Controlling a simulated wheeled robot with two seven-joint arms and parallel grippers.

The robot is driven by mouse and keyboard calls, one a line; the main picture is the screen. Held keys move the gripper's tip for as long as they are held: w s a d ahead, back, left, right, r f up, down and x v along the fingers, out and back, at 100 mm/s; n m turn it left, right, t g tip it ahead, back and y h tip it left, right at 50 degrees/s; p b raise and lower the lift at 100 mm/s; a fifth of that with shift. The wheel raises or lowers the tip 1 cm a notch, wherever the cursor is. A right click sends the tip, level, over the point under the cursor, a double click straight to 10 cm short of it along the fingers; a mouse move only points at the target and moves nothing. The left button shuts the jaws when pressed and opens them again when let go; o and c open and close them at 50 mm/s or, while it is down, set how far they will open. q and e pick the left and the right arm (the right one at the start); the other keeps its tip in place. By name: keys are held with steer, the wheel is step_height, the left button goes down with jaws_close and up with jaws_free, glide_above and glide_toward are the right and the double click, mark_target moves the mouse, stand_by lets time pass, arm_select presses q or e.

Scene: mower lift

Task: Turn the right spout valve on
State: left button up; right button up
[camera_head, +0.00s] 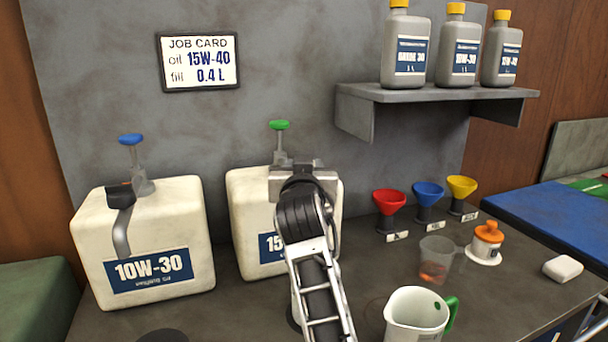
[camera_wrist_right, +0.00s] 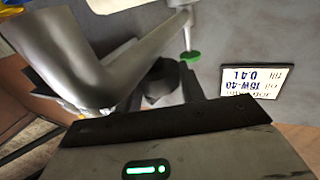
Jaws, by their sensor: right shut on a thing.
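The right container (camera_head: 247,215), a cream jug with a blue label starting "15", stands on the bench with a green-knobbed pump (camera_head: 279,127) on top. My right gripper (camera_head: 300,172) is at the top front of this jug, shut on the spout valve. My arm and gripper hide the valve and most of its spout in the head view. In the right wrist view the large grey spout (camera_wrist_right: 70,60) curves at the left, and a dark round valve part (camera_wrist_right: 162,76) shows just beyond the gripper, below the green knob (camera_wrist_right: 190,56). My left gripper is not in view.
The left 10W-30 jug (camera_head: 150,235) has a blue knob and dark valve. A white measuring jug (camera_head: 413,312) stands right of my arm, with a clear cup (camera_head: 436,258) behind. Three funnels line the back. The job card (camera_head: 198,61) reads 15W-40, 0.4 L.

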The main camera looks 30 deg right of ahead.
steer(key=shift+a+f+m+g+h+b, duration=0.1)
steer(key=shift+f+m+g+h+b, duration=0.2)
steer(key=shift+m+g+h+b, duration=0.7)
steer(key=m+g+h+b, duration=0.2)
steer(key=shift+r+g+h+b, duration=0.1)
steer(key=shift+g+h+b, duration=0.2)
steer(key=shift+h+b, duration=0.1)
arm_select(q)
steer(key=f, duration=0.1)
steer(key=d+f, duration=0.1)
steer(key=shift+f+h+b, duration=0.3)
steer(key=shift+b, duration=0.05)
arm_select(e)
steer(key=shift+r+m+g, duration=0.1)
steer(key=shift+m+g, duration=0.2)
steer(key=shift+g, duration=0.1)
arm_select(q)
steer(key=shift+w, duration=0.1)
arm_select(e)
steer(key=shift+h, duration=0.3)
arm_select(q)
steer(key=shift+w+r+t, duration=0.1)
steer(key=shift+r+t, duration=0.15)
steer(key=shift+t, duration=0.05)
arm_select(e)
steer(key=o, duration=1)
steer(key=shift+c, duration=0.2)
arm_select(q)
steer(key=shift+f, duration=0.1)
